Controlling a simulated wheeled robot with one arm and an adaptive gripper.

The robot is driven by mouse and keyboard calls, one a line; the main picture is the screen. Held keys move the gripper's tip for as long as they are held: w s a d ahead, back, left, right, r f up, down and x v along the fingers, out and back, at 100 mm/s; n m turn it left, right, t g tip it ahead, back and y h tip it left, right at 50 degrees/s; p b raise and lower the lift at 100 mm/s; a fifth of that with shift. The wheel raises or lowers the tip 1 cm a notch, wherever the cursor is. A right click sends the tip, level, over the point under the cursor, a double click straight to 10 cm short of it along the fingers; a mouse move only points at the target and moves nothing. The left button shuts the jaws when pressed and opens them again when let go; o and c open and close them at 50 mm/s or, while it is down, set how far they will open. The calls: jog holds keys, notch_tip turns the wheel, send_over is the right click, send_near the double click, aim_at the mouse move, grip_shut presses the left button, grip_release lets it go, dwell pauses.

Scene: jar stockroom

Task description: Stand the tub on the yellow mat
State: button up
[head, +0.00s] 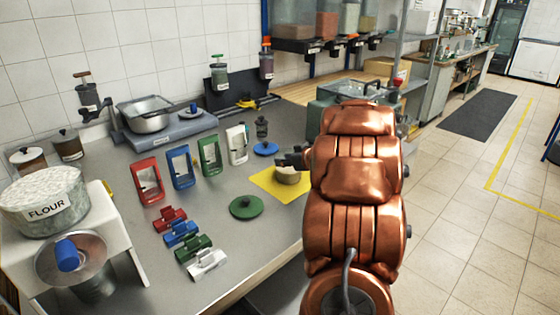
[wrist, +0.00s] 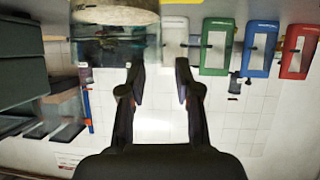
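The small round tub (head: 288,176), pale beige on top, stands upright on the yellow mat (head: 269,182) near the right side of the counter. My arm hides the mat's right part. My gripper (head: 284,160) is just above and behind the tub in the head view. In the wrist view, which is upside down, my gripper (wrist: 159,82) has its two fingers apart with nothing between them. The tub (wrist: 115,12) shows at the top edge there, partly cut off and outside the fingers.
A green lid (head: 246,207) and a blue lid (head: 265,149) lie near the mat. Red (head: 148,181), blue (head: 180,167), green (head: 209,156) and white (head: 237,144) frames stand to the left. A large FLOUR container (head: 45,205) sits on a white stand at far left.

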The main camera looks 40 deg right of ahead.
jog(key=v, duration=0.8)
jog(key=shift+p, duration=0.3)
jog(key=w+r+m+g+h, duration=0.1)
jog(key=w+r+h, duration=0.2)
jog(key=r+h, duration=0.2)
jog(key=s+a+m+g+h, duration=0.1)
jog(key=s+a+m+g, duration=0.15)
jog(key=a, duration=0.25)
jog(key=s+a+f+n+g+y, duration=0.1)
jog(key=s+a+f+g+y, duration=0.1)
jog(key=s+a, duration=0.7)
jog(key=s+a+f+n+g+y, duration=0.1)
jog(key=s+a+f+g+y, duration=0.2)
jog(key=s+a, duration=0.7)
jog(key=s+a+f+n+g+y, duration=0.2)
jog(key=s+a+f+g, duration=0.3)
jog(key=a, duration=1.2)
jog(key=s+g, duration=0.1)
jog(key=s, duration=0.3)
jog(key=shift+s+a+f, duration=0.35)
jog(key=shift+f, duration=0.05)
